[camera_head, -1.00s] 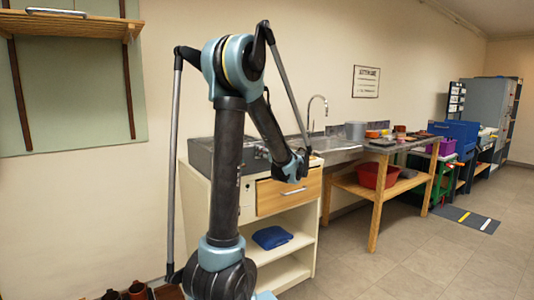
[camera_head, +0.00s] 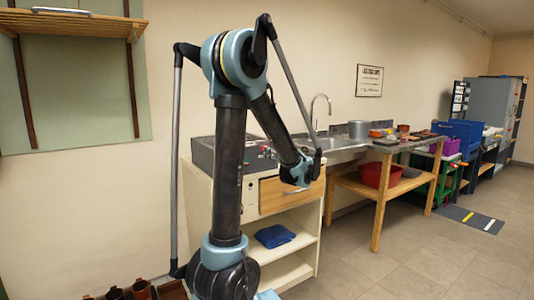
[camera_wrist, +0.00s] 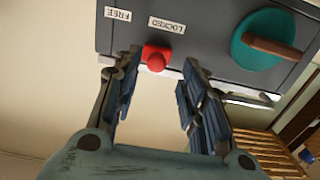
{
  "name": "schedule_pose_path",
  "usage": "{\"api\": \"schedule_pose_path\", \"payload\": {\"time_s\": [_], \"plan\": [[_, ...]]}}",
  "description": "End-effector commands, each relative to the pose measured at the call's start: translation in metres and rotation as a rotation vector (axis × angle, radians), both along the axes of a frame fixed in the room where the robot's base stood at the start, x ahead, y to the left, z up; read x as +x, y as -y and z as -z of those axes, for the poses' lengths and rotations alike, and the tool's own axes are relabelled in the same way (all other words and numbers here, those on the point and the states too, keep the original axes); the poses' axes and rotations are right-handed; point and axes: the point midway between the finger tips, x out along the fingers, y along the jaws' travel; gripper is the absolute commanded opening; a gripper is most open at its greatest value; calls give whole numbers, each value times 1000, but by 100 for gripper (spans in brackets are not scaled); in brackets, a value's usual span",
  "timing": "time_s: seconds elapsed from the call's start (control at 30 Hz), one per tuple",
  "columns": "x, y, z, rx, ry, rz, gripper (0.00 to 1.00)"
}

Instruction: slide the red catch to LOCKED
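The red catch (camera_wrist: 156,57) stands out from a dark grey panel (camera_wrist: 200,45) in the wrist view. It lies level with the LOCKED label (camera_wrist: 166,25), away from the FREE label (camera_wrist: 117,14). My gripper (camera_wrist: 161,63) is open, with one finger on each side of the catch. A gap shows between the catch and each finger, though depth is hard to judge. In the head view, my arm partly hides the worktop, and I cannot make out the catch clearly.
A teal round knob with a wooden handle (camera_wrist: 270,40) sits right of the catch on the panel. In the head view, a cream cabinet (camera_head: 227,205) with a wooden drawer (camera_head: 285,194) stands behind my arm. A sink bench (camera_head: 345,150) is to its right.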

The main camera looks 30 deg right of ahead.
Motion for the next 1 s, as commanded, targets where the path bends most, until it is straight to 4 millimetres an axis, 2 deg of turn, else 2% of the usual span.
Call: {"api": "schedule_pose_path", "payload": {"time_s": [0.2,0.4,0.6,1.0], "plan": [[-37,3,0,0,0,2,39],[-60,5,1,0,-1,1,39],[-70,6,1,0,-1,0,39],[-71,5,1,0,-1,-1,39]]}}
